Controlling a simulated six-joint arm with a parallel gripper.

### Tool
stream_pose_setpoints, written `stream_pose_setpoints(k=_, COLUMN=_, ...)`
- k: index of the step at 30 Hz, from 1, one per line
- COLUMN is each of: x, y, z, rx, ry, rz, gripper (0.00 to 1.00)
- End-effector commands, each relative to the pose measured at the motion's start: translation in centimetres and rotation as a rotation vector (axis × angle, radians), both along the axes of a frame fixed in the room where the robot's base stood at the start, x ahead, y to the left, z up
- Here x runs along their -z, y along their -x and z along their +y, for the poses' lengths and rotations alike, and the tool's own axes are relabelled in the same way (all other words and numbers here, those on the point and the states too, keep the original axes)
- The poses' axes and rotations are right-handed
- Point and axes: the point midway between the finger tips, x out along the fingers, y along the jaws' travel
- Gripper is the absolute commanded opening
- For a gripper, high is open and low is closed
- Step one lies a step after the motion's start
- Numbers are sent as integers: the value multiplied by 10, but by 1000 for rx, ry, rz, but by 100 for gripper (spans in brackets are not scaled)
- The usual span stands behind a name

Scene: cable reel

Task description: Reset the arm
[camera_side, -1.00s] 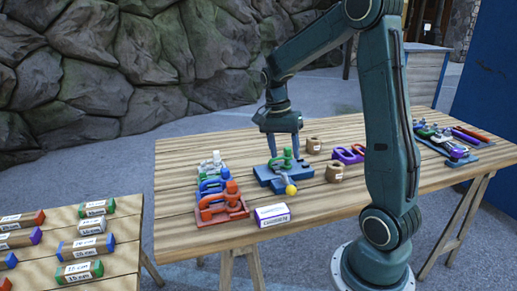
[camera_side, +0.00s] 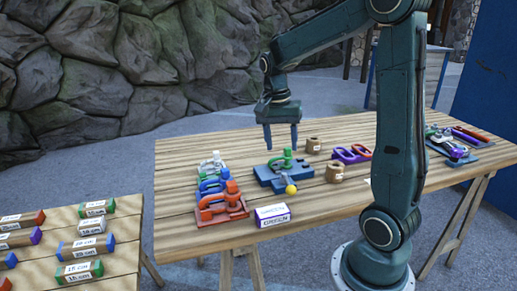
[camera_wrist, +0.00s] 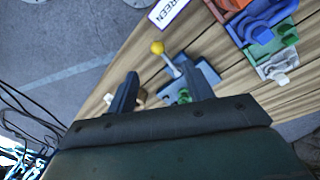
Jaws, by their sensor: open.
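My gripper (camera_side: 281,136) is open and empty in the side view, above the wooden table and over the blue fixture. Its two fingers point down and touch nothing. The wrist view also shows my gripper (camera_wrist: 155,92) with its fingers spread. The blue fixture (camera_side: 268,177) carries a green clamp (camera_side: 287,158) and a lever with a yellow ball (camera_side: 291,190). In the wrist view the lever's yellow ball (camera_wrist: 157,47) lies beyond the fingers, and the green clamp is mostly hidden by my gripper.
Red, blue, green and white clamps (camera_side: 222,205) stand at the table's left. A white labelled box (camera_side: 272,215) is at the front. Brown rolls (camera_side: 334,173) and a purple-red piece (camera_side: 351,154) lie to the right. A second table (camera_side: 110,262) holds several labelled pieces.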

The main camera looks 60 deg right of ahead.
Motion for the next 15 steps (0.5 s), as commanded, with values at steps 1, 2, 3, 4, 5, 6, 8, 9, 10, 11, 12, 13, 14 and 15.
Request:
stream_pose_setpoints(k=1, x=-7, y=2, z=8, rx=-50, ry=6, rz=-23, gripper=52)
stream_pose_setpoints(k=2, x=-10, y=3, z=14, rx=-83, ry=8, rz=-35, gripper=52)
stream_pose_setpoints(k=3, x=-15, y=5, z=20, rx=-129, ry=13, rz=-52, gripper=52)
stream_pose_setpoints(k=4, x=-18, y=6, z=26, rx=-164, ry=15, rz=-63, gripper=52)
stream_pose_setpoints(k=5, x=-21, y=8, z=31, rx=-200, ry=17, rz=-76, gripper=52)
stream_pose_setpoints(k=6, x=-25, y=11, z=38, rx=-248, ry=22, rz=-94, gripper=52)
stream_pose_setpoints(k=8, x=-31, y=14, z=48, rx=-321, ry=31, rz=-120, gripper=52)
stream_pose_setpoints(k=9, x=-35, y=18, z=55, rx=-370, ry=35, rz=-136, gripper=52)
stream_pose_setpoints(k=10, x=-37, y=20, z=60, rx=-406, ry=39, rz=-148, gripper=52)
stream_pose_setpoints(k=11, x=-40, y=22, z=65, rx=-440, ry=44, rz=-161, gripper=52)
stream_pose_setpoints(k=12, x=-43, y=25, z=72, rx=-490, ry=49, rz=-178, gripper=52)
stream_pose_setpoints(k=13, x=-45, y=28, z=77, rx=-526, ry=54, rz=-190, gripper=52)
stream_pose_setpoints(k=14, x=-47, y=31, z=81, rx=-562, ry=59, rz=-203, gripper=52)
stream_pose_setpoints(k=15, x=-49, y=35, z=88, rx=-609, ry=65, rz=-219, gripper=52)
